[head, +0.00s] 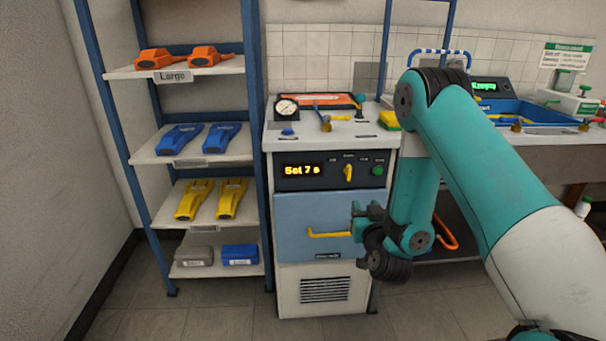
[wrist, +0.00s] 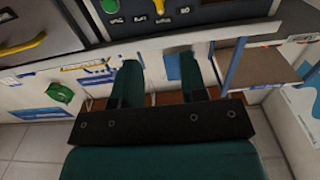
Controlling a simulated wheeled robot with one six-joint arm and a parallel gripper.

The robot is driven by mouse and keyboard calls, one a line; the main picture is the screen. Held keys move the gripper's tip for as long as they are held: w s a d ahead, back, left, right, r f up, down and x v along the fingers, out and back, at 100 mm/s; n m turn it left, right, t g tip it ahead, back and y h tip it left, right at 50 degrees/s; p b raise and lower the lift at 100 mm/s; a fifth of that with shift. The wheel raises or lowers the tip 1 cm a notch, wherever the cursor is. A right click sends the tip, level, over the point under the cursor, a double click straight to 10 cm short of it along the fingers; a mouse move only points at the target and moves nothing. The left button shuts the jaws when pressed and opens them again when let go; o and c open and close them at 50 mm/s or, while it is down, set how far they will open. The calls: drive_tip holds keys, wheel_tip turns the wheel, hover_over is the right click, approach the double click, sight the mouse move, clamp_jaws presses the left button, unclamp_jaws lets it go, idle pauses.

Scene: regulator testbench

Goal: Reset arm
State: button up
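My teal and white arm (head: 480,160) rises from the lower right, bends at a high elbow and hangs down to the wrist. My gripper (head: 363,212) is in front of the blue drawer, just right of its yellow handle (head: 328,235). In the wrist view my gripper (wrist: 158,72) has its two dark teal fingers spread apart, with nothing seen between them. The cabinet's control panel (head: 331,170) shows yellow display text, a yellow knob and a green button; it also shows upside down in the wrist view (wrist: 145,14). Contact between gripper and drawer cannot be told.
A blue-framed shelf (head: 200,167) at left holds orange, blue and yellow tools and two small boxes. A gauge (head: 287,107) and small parts stand on the bench top (head: 340,133). A blue tray (head: 530,112) is at the right. The floor (head: 215,320) in front is clear.

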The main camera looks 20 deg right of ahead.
drive_tip(key=s+a+r+n+g+y, duration=0.25)
drive_tip(key=a+r+g+y, duration=0.2)
drive_tip(key=a, duration=0.55)
drive_tip(key=s+a+r+n+g+y, duration=0.1)
drive_tip(key=a+r+n+g+y, duration=0.2)
drive_tip(key=a+r+y, duration=0.45)
drive_tip(key=s+a+r+n+g+h, duration=0.1)
drive_tip(key=s+a+r+n+g, duration=0.15)
drive_tip(key=s, duration=0.55)
drive_tip(key=s+a+r+n+g+h, duration=0.1)
drive_tip(key=s+g, duration=0.3)
drive_tip(key=s, duration=0.5)
drive_tip(key=s+a+r+n+g, duration=0.1)
drive_tip(key=s+a+r+g, duration=0.15)
drive_tip(key=s, duration=0.55)
wheel_tip(320, 180, up, 16)
drive_tip(key=d+p, duration=0.1)
drive_tip(key=p, duration=1.5)
drive_tip(key=shift+s+g+h, duration=0.25)
drive_tip(key=shift+g+h, duration=0.05)
drive_tip(key=shift+g, duration=0.05)
drive_tip(key=shift+d, duration=0.1)
